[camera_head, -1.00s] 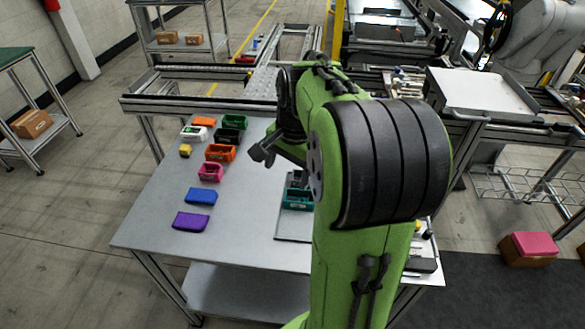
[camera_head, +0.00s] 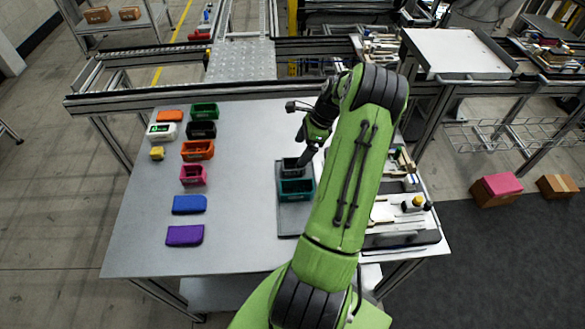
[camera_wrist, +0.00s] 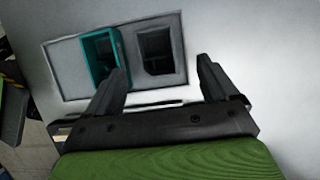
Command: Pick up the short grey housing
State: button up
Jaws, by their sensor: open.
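The grey housing (camera_head: 292,166) is a small dark grey open-topped box on the far part of the grey pallet (camera_head: 290,222). A teal housing (camera_head: 296,187) sits nearer on the same pallet. In the wrist view the grey housing (camera_wrist: 157,50) lies ahead of the fingers, with the teal housing (camera_wrist: 87,62) to its left. My gripper (camera_head: 304,160) is over the pallet, close to the grey housing's right side in the head view. In the wrist view my gripper (camera_wrist: 160,68) is open and empty, its fingers apart on either side of the grey housing's line. The gap to the housing is unclear.
Green (camera_head: 204,110), black (camera_head: 201,130), orange (camera_head: 198,150) and pink (camera_head: 193,175) housings stand left. Blue (camera_head: 189,205) and purple (camera_head: 185,236) flat pieces lie nearer. A cluttered tray (camera_head: 400,238) is right. The table (camera_head: 243,150) is clear between the left pieces and pallet.

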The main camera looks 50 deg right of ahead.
aim_at(296, 168)
jog(key=x, duration=0.6)
jog(key=shift+s+a+f, duration=0.1)
jog(key=shift+a+f, duration=0.05)
jog(key=shift+f, duration=0.15)
jog(key=shift+s+r, duration=0.1)
jog(key=shift+c, duration=0.3)
jog(key=c, duration=1.1)
